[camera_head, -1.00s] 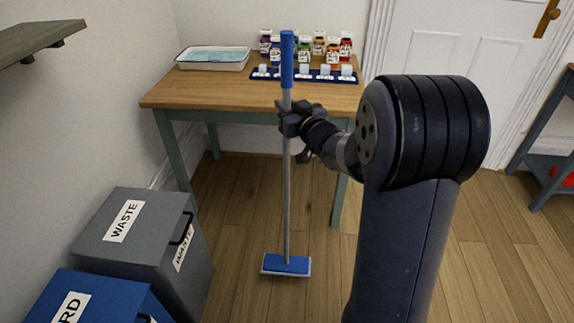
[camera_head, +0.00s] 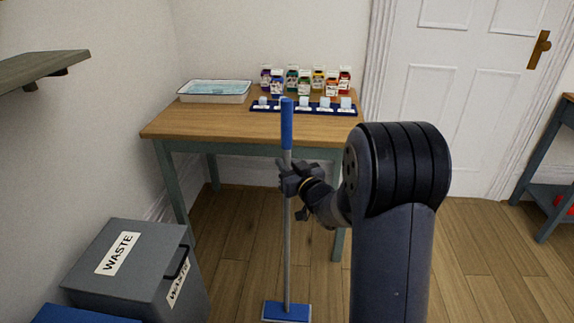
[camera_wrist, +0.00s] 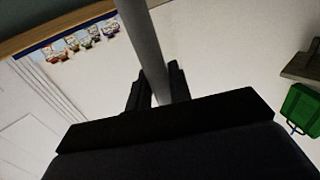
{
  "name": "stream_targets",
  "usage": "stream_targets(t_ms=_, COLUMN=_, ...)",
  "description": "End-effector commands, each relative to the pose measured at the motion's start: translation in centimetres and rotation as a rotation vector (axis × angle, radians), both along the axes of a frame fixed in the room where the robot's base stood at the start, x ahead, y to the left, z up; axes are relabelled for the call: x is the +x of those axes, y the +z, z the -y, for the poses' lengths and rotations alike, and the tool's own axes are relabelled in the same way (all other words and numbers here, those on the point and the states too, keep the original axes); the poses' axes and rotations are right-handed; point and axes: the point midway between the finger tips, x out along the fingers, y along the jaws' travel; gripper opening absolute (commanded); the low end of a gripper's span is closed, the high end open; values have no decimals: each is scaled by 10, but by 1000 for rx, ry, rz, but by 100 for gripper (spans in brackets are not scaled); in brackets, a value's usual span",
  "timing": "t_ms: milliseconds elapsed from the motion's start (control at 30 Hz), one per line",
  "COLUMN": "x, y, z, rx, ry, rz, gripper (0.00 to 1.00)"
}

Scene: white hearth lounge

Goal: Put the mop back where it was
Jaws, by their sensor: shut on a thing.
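The mop (camera_head: 287,240) stands upright in front of the wooden table in the head view. It has a blue grip at the top, a grey pole and a flat blue head (camera_head: 286,313) low at the bottom edge of the picture. My gripper (camera_head: 289,180) is shut on the grey pole just below the blue grip. In the wrist view the pole (camera_wrist: 145,45) runs between the two fingers of my gripper (camera_wrist: 155,88). Whether the mop head touches the floor cannot be told.
The wooden table (camera_head: 200,123) bears a white tray (camera_head: 214,91), a blue rack (camera_head: 325,108) and several paint jars. A grey waste bin (camera_head: 135,262) stands at the left, below a wall shelf (camera_head: 40,67). A white door (camera_head: 455,110) is at the back right. Open floor lies at the right.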

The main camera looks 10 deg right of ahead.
Motion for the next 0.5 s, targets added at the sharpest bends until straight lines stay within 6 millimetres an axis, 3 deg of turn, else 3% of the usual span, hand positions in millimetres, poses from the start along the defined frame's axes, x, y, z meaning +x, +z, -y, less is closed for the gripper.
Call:
stream_targets(t_ms=300, x=0, y=-1, z=0, rx=0, ry=0, rz=0, gripper=41)
stream_targets(t_ms=500, x=0, y=0, z=0, rx=0, ry=0, rz=0, gripper=41)
